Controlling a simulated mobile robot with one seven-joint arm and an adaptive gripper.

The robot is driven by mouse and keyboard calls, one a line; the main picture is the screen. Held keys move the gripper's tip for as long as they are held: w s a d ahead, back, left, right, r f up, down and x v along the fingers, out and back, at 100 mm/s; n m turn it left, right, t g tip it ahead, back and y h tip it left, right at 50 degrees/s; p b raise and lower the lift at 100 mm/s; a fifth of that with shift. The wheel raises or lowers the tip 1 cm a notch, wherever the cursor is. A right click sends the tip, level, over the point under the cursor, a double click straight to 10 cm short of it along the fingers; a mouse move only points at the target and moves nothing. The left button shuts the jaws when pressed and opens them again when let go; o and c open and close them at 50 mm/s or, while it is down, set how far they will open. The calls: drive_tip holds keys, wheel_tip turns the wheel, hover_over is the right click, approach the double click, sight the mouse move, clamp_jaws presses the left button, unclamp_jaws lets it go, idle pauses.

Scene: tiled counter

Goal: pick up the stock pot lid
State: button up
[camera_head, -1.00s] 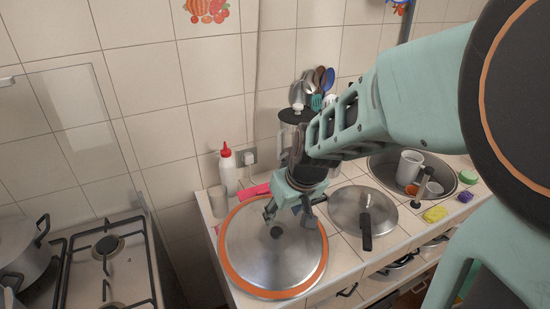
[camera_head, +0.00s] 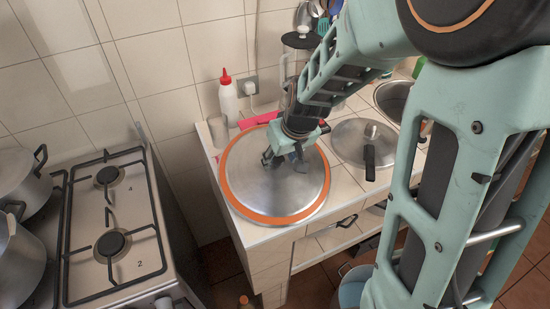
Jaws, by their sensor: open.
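The stock pot lid (camera_head: 285,195) is a large round silver lid with an orange band around its edge. It lies flat at the left end of the tiled counter. My gripper (camera_head: 284,162) is open and points down over the middle of the lid. Its two fingers are spread apart, with nothing seen between them. The lid's central knob is hidden by my gripper, so I cannot tell whether the fingers touch it.
A second silver lid with a black handle (camera_head: 358,145) lies to the right. A white bottle with a red cap (camera_head: 228,99) stands behind. A gas stove (camera_head: 128,215) with pots (camera_head: 22,185) is at the left, across a gap. A sink (camera_head: 393,98) is at right.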

drive_tip(key=shift+w+a+f, duration=0.15)
drive_tip(key=shift+w+f, duration=0.15)
drive_tip(key=shift+f, duration=0.35)
drive_tip(key=shift+r, duration=0.1)
drive_tip(key=shift+c, duration=0.5)
clamp_jaws()
